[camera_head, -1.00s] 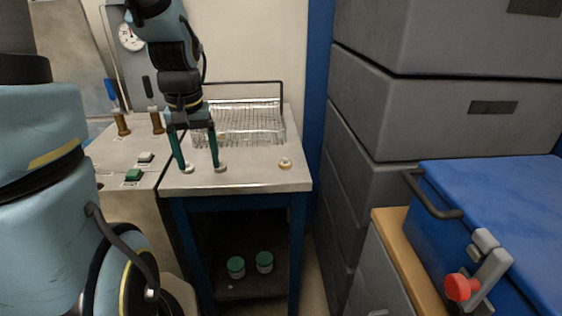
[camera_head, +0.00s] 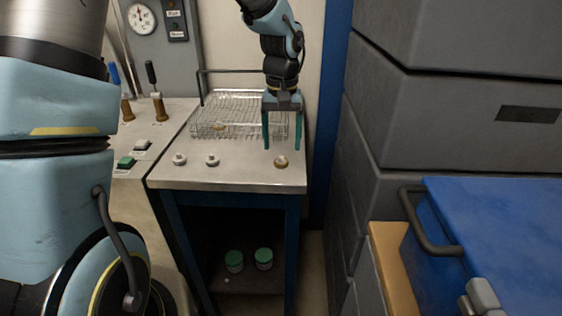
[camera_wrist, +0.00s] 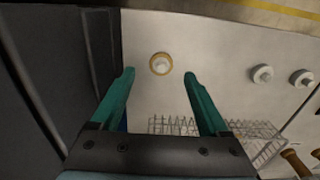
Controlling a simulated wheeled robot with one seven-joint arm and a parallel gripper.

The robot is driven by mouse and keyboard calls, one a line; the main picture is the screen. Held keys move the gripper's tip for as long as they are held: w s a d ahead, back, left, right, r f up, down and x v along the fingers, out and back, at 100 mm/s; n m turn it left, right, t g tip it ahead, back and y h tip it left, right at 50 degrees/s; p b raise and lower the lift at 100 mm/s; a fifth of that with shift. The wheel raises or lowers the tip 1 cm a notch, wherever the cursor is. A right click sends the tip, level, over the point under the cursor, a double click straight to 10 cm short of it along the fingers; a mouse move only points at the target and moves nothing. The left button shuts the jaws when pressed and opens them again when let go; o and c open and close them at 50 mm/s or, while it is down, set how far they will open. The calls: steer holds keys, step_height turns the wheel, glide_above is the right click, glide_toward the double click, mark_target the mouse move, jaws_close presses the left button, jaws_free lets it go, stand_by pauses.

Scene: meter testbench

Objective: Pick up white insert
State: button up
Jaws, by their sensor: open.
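Several small round white pieces sit on the metal tabletop. One white insert with a brass-coloured ring (camera_head: 281,162) is at the right; it also shows in the wrist view (camera_wrist: 160,64). Two plain white inserts stand to its left, one (camera_head: 212,160) and one farther left (camera_head: 179,159); they are at the right in the wrist view. My gripper (camera_head: 282,148) is open and empty, fingers pointing down, just above and behind the brass-ringed insert. In the wrist view that insert lies between and just beyond the fingertips (camera_wrist: 160,76), not visibly touched.
A wire basket (camera_head: 225,118) stands at the back of the tabletop (camera_head: 235,178). Grey stacked cases (camera_head: 440,110) rise to the right of the table. Two green-lidded jars (camera_head: 234,261) are on the shelf below. Brass-based levers (camera_head: 158,106) stand at the left.

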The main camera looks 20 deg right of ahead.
mark_target(281, 157)
steer(key=f+p, duration=0.1)
steer(key=f, duration=0.4)
steer(key=shift+w, duration=0.2)
jaws_close()
stand_by(0.4)
